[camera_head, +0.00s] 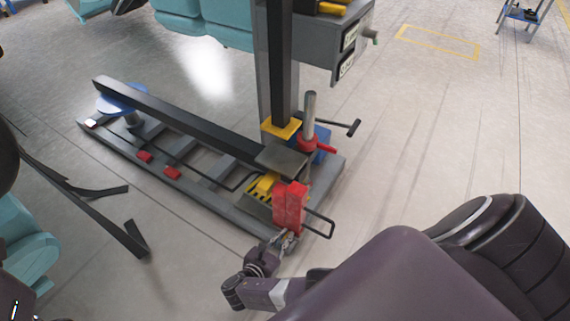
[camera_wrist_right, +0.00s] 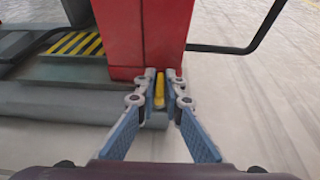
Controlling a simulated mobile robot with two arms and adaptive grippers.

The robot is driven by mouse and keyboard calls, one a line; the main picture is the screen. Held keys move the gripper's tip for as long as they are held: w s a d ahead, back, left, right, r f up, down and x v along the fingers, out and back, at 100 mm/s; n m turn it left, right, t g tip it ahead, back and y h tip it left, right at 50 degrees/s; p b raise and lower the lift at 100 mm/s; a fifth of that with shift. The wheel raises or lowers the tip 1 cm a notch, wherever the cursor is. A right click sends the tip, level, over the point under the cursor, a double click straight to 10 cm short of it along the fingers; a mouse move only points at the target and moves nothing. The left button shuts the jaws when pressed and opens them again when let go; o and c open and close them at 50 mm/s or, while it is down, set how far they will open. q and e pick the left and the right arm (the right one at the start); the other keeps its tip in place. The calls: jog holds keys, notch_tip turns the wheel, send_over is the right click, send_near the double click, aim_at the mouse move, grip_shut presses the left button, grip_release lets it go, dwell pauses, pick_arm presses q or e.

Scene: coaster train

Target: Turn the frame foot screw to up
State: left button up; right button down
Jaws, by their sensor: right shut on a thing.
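The grey frame (camera_head: 215,204) stands on the floor with a red block (camera_head: 290,205) at its near right corner. My right gripper (camera_head: 290,238) is at the lower front of this red block. In the right wrist view the red block (camera_wrist_right: 143,35) fills the upper middle. There my right gripper (camera_wrist_right: 159,88) has its fingertips close together on a small yellow piece, which I take as the frame foot screw (camera_wrist_right: 159,92). The fingers hide part of it, and its turn position is hard to tell. My left gripper is not in view.
A black bent bar (camera_head: 330,228) sticks out right of the red block. A yellow-black striped plate (camera_head: 262,187) lies behind it. A dark column (camera_head: 277,65) rises from the frame. Dark strips (camera_head: 100,215) stand at left.

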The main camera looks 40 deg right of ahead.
jog(key=c, duration=2.3)
grip_release()
jog(key=shift+v, duration=3.7)
